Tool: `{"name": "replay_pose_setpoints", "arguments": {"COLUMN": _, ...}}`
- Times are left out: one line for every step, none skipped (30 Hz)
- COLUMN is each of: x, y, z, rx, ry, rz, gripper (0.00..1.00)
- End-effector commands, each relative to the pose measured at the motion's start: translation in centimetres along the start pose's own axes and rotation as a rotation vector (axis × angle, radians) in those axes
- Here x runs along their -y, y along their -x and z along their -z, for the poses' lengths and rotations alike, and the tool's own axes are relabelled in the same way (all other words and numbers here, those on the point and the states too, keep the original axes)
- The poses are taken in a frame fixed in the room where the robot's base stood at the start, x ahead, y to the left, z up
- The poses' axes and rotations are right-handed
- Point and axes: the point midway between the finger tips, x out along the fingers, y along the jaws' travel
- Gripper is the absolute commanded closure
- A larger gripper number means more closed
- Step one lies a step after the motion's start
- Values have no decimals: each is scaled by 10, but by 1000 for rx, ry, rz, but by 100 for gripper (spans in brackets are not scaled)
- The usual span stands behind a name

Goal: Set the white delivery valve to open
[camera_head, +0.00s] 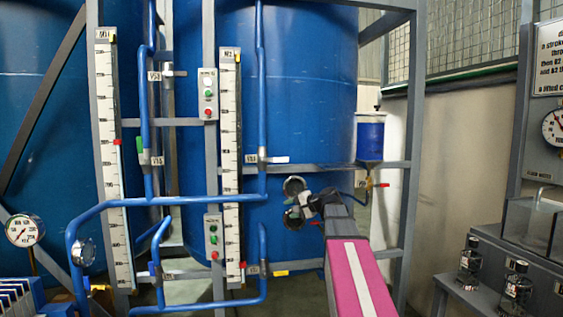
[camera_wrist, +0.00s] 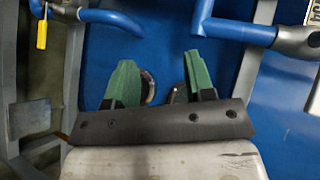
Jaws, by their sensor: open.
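A white lever handle (camera_head: 278,159) sticks out to the right from a valve on the vertical blue pipe, beside the right level scale, in the head view. It lies crosswise to that pipe. My gripper (camera_head: 297,203) is below and slightly right of this handle, in front of the blue tank, apart from it. In the wrist view my gripper (camera_wrist: 152,85) shows two green fingers spread apart with nothing held between them. The white handle does not show in the wrist view.
A yellow handle (camera_head: 280,273) is lower on the same pipework and a yellow handle (camera_wrist: 41,30) shows at the wrist view's upper left. A green handle (camera_head: 157,160) is on the left pipe. A red-handled tap (camera_head: 380,185) is right. Grey frame posts (camera_head: 410,130) stand close by.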

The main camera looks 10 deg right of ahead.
Motion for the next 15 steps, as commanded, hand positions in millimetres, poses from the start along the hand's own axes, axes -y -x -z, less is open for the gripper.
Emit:
{"name": "replay_pose_setpoints", "arguments": {"x": 26, "y": 13, "z": 15, "rx": -14, "ry": -15, "rz": 56, "gripper": 51}}
{"name": "replay_pose_setpoints", "arguments": {"x": 40, "y": 20, "z": 21, "rx": -20, "ry": -26, "rz": 90, "gripper": 51}}
{"name": "replay_pose_setpoints", "arguments": {"x": 59, "y": 30, "z": 28, "rx": -25, "ry": -39, "rz": 135, "gripper": 51}}
{"name": "replay_pose_setpoints", "arguments": {"x": 71, "y": 38, "z": 33, "rx": -28, "ry": -49, "rz": 166, "gripper": 51}}
{"name": "replay_pose_setpoints", "arguments": {"x": 84, "y": 45, "z": 37, "rx": -31, "ry": -58, "rz": 196, "gripper": 51}}
{"name": "replay_pose_setpoints", "arguments": {"x": 98, "y": 55, "z": 42, "rx": -33, "ry": -69, "rz": 232, "gripper": 51}}
{"name": "replay_pose_setpoints", "arguments": {"x": 108, "y": 61, "z": 45, "rx": -35, "ry": -75, "rz": 256, "gripper": 51}}
{"name": "replay_pose_setpoints", "arguments": {"x": 117, "y": 67, "z": 48, "rx": -35, "ry": -81, "rz": 279, "gripper": 51}}
{"name": "replay_pose_setpoints", "arguments": {"x": 127, "y": 74, "z": 51, "rx": -35, "ry": -89, "rz": 305, "gripper": 51}}
{"name": "replay_pose_setpoints", "arguments": {"x": 134, "y": 78, "z": 52, "rx": -35, "ry": -94, "rz": 320, "gripper": 51}}
{"name": "replay_pose_setpoints", "arguments": {"x": 139, "y": 83, "z": 54, "rx": -35, "ry": -97, "rz": 335, "gripper": 51}}
{"name": "replay_pose_setpoints", "arguments": {"x": 145, "y": 87, "z": 55, "rx": -36, "ry": -101, "rz": 349, "gripper": 51}}
{"name": "replay_pose_setpoints", "arguments": {"x": 148, "y": 90, "z": 56, "rx": -35, "ry": -103, "rz": 358, "gripper": 51}}
{"name": "replay_pose_setpoints", "arguments": {"x": 151, "y": 91, "z": 57, "rx": -35, "ry": -105, "rz": 365, "gripper": 51}}
{"name": "replay_pose_setpoints", "arguments": {"x": 153, "y": 92, "z": 57, "rx": -35, "ry": -107, "rz": 371, "gripper": 51}}
